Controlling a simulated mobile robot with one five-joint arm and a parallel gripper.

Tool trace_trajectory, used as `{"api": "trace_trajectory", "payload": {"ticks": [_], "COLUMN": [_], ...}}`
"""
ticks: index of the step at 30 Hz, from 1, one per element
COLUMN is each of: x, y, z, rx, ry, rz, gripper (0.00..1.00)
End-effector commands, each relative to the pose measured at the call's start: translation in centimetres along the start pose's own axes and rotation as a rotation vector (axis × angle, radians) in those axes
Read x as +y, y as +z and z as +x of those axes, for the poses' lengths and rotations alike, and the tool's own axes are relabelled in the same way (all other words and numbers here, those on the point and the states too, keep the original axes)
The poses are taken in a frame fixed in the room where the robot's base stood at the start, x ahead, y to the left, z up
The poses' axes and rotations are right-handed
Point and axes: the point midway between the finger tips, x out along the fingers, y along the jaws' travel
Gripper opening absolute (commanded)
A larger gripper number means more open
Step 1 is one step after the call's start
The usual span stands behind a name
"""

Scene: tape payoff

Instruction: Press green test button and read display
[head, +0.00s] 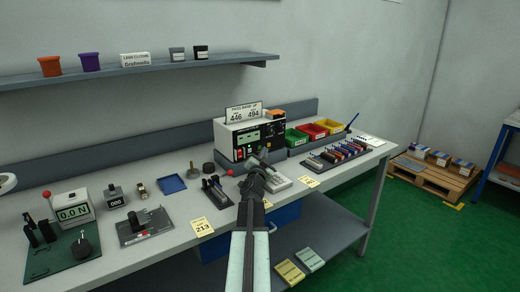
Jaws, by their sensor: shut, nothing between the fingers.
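A black-and-white test instrument (241,127) stands at the back of the bench. Its front carries a small green-lit display (248,138), whose reading is too small to make out. Several small controls sit on its front, and I cannot tell which one is the green test button. A sign (244,113) on top reads "PASS BAND" with 446 and 494. My gripper (262,153) is shut and empty, in front of the instrument's lower right face and overlapping it in the picture. I cannot tell whether it touches the face.
Green, red and yellow bins (312,131) stand right of the instrument. A rack of coloured items (338,154) lies before them. A force gauge reading 0.0 N (73,214) is at the left, with a blue tray (172,184) mid-bench. A shelf (150,69) runs above.

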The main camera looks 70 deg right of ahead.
Motion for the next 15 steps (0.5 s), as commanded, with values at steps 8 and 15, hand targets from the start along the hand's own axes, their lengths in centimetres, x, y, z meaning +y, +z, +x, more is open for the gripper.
{"api": "trace_trajectory", "payload": {"ticks": [8,15], "x": [-0.53,-0.58], "y": [0.49,0.52], "z": [0.61,0.59], "rx": [-0.001,-0.001], "ry": [-0.001,-0.001], "rz": [0.001,0.000], "gripper": [0.00,0.00]}}
